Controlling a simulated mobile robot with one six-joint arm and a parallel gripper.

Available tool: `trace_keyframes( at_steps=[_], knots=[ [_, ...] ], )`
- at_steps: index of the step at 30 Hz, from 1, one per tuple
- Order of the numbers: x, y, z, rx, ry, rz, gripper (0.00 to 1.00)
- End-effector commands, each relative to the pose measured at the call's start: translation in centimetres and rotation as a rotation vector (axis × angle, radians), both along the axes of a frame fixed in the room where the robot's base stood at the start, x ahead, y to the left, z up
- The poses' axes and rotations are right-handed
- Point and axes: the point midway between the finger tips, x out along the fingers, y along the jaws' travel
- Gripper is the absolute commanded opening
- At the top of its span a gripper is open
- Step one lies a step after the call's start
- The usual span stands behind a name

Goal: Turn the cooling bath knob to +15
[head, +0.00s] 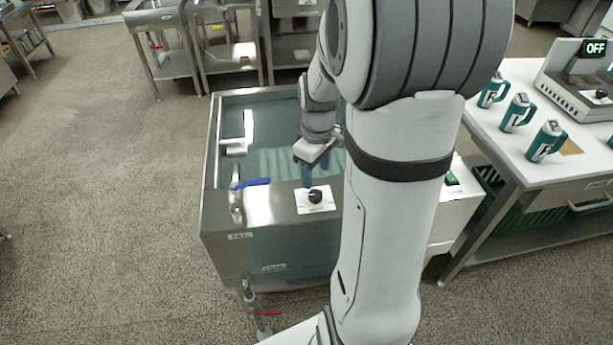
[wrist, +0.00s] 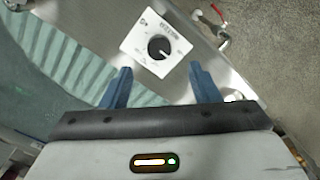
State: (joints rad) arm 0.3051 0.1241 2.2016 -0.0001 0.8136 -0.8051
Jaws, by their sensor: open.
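The cooling bath (head: 225,225) is a steel tank with water in it, in the middle of the head view. Its black knob (head: 315,196) sits on a white dial plate (head: 327,205) on the near top edge. In the wrist view the knob (wrist: 158,47) shows on its plate (wrist: 133,48), beyond the fingertips; the dial marks are too small to read. My gripper (head: 318,172) is open and empty, above the bath just behind the knob. In the wrist view its two blue fingers (wrist: 159,72) stand apart and do not touch the knob.
A blue-handled valve (head: 252,183) stands left of the knob on the bath. A red-handled drain valve (head: 266,313) sits below. Floor at left is clear.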

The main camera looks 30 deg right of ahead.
Motion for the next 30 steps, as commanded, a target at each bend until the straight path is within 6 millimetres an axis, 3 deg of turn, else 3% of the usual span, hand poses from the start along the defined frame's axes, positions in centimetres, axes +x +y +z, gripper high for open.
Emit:
trace_keyframes(
  at_steps=[15, 26, 30],
  knots=[
    [0.0, 0.0, -7.1, 0.001, 0.004, 0.005, 0.56],
    [0.0, 0.0, -7.7, 0.0, 0.001, 0.005, 0.56],
    [0.0, 0.0, -7.7, 0.001, 0.002, 0.005, 0.45]
  ],
)
